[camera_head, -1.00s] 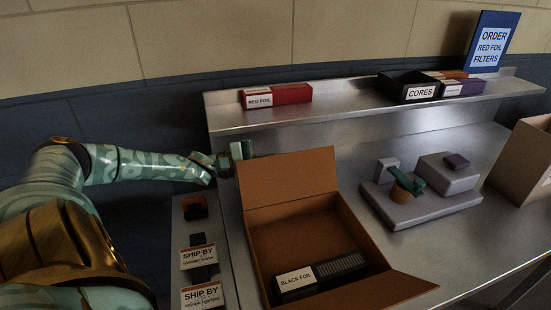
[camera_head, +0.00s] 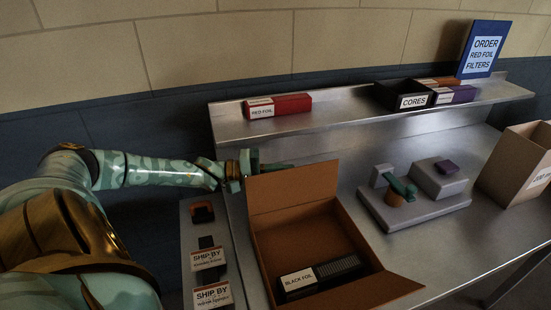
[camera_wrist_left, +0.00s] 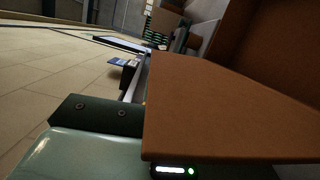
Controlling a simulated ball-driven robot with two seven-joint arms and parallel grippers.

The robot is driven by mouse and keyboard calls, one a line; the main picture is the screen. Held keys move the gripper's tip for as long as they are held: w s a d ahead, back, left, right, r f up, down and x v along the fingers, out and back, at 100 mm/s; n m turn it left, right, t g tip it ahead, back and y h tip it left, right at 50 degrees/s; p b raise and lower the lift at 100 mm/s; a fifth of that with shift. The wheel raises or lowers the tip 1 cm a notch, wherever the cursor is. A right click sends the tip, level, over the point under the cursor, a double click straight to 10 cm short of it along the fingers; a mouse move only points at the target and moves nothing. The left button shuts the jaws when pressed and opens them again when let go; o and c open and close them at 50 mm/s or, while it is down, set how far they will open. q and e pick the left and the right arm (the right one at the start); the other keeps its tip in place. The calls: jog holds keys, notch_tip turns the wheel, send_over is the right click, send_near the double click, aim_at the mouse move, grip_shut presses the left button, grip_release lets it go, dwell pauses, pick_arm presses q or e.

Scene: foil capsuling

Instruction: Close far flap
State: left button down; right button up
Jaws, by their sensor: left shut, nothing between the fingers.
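An open brown carton (camera_head: 262,246) stands on the metal bench. Its far flap (camera_head: 292,186) stands up and leans back, and its near flap (camera_head: 372,292) is folded outward. A black box labelled BLACK FOIL (camera_head: 318,275) lies inside. My left gripper (camera_head: 247,166) is shut and empty, behind the far flap near its upper left corner. In the left wrist view a brown cardboard panel (camera_wrist_left: 230,112) fills much of the picture close to the gripper and hides the fingertips. I cannot tell whether they touch it. My right gripper is not in view.
A shelf (camera_head: 340,112) runs behind, with a RED FOIL box (camera_head: 278,105) and a CORES bin (camera_head: 405,97). SHIP BY labels (camera_head: 210,258) lie left of the carton. A grey fixture (camera_head: 410,205) and another carton (camera_head: 515,165) stand right. An order sign (camera_head: 483,50) stands back right.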

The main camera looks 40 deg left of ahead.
pick_arm(q)
jog(key=s+d+f+m+y+p, duration=0.1)
jog(key=s+d+f+m+p, duration=0.1)
jog(key=d+m+p, duration=0.2)
jog(key=s+d+f+m+y+p, duration=0.2)
jog(key=d+m+p, duration=0.2)
jog(key=m+p, duration=0.2)
jog(key=s+d+f+m+y+p, duration=0.1)
jog(key=s+d+f+m+p, duration=0.1)
jog(key=m+p, duration=0.3)
jog(key=shift+s+d+f+g+y, duration=0.1)
jog(key=shift+d+f+g+y, duration=0.3)
jog(key=shift+d, duration=0.5)
jog(key=shift+d+f, duration=0.15)
jog(key=shift+f, duration=0.45)
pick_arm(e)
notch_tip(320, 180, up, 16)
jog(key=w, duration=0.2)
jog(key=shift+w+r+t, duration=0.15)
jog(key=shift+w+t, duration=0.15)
